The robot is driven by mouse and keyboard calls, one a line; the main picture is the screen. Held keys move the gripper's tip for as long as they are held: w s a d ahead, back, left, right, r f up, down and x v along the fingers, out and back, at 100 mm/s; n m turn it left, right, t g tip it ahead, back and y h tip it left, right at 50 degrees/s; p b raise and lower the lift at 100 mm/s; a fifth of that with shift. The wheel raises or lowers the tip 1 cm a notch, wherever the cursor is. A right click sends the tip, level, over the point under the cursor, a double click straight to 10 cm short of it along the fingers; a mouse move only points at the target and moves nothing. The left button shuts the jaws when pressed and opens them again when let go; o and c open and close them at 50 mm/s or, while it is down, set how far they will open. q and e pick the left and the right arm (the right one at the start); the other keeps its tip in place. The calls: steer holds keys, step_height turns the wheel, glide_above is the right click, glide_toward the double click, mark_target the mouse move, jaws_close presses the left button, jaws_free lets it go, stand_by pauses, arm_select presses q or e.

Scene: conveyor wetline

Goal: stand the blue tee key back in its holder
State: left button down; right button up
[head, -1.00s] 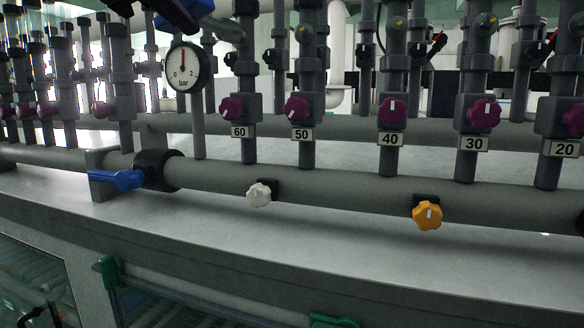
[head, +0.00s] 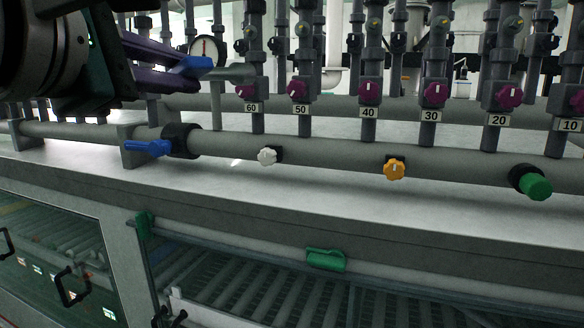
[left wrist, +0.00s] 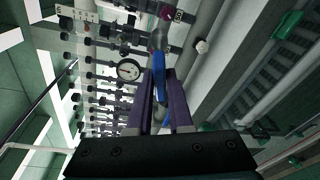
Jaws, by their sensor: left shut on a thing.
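My left gripper (head: 186,68), with purple fingers, comes in at the upper left of the head view. It is shut on the blue tee key (head: 198,65). The key's blue part sticks out past the fingertips, and a grey shaft seems to point right from it, in front of the upright pipes. In the left wrist view, the blue key (left wrist: 158,72) shows between the two purple fingers. The key is held above the bench, left of the 60 label. I cannot make out its holder in either view. My right gripper is not in view.
A grey pipe runs along the bench (head: 330,205), with a blue lever (head: 147,147), a white knob (head: 267,156), an orange knob (head: 394,168) and a green knob (head: 535,186). Numbered upright pipes and a gauge (head: 205,50) stand behind. The bench front strip is clear.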

arm_select(q)
steer(key=s+a+f+m+g+h+p, duration=0.2)
steer(key=s+f+m+g+h, duration=0.1)
steer(key=s+f+m+h, duration=0.3)
steer(key=s+a+m+g+h+p, duration=0.1)
steer(key=s+a+m+g+h, duration=0.1)
steer(key=s, duration=0.9)
steer(key=shift+s+a+g+h, duration=0.4)
steer(key=shift+a+g+h, duration=0.3)
steer(key=shift+a, duration=0.05)
